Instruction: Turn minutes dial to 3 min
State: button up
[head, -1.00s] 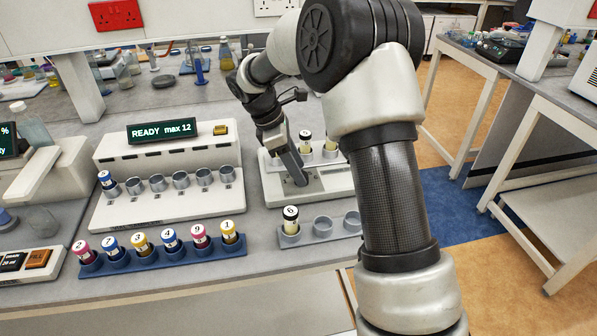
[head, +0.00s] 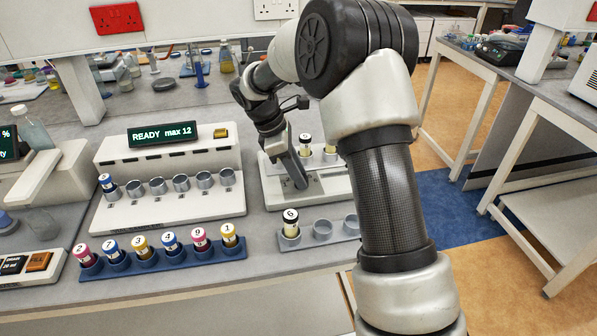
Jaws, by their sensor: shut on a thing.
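My gripper (head: 302,186) is in the middle of the view, pointing down at the front of a white device (head: 334,186). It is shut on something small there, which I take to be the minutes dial. The dial and the fingertips are largely hidden by the gripper itself, so I cannot read the dial's setting. My arm covers the device's right part.
A white station (head: 168,192) with a display reading "READY max 12" (head: 163,134) stands to the left. Several numbered vials fill a blue rack (head: 150,268) in front. A grey rack (head: 305,240) holds a vial marked 6 (head: 291,224); at least one holder is empty.

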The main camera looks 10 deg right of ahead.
jog(key=m+g+p, duration=0.1)
jog(key=m+p, duration=0.1)
jog(key=m, duration=0.1)
jog(key=shift+w+r+p, duration=0.15)
jog(key=shift+p, duration=0.2)
jog(key=shift+m+g+y+p, duration=0.4)
jog(key=shift+m+p, duration=0.15)
jog(key=shift+m, duration=0.75)
jog(key=o, duration=1)
jog(key=shift+o, duration=0.2)
jog(key=p+v, duration=0.2)
jog(key=v, duration=1.5)
jog(key=shift+w, duration=0.15)
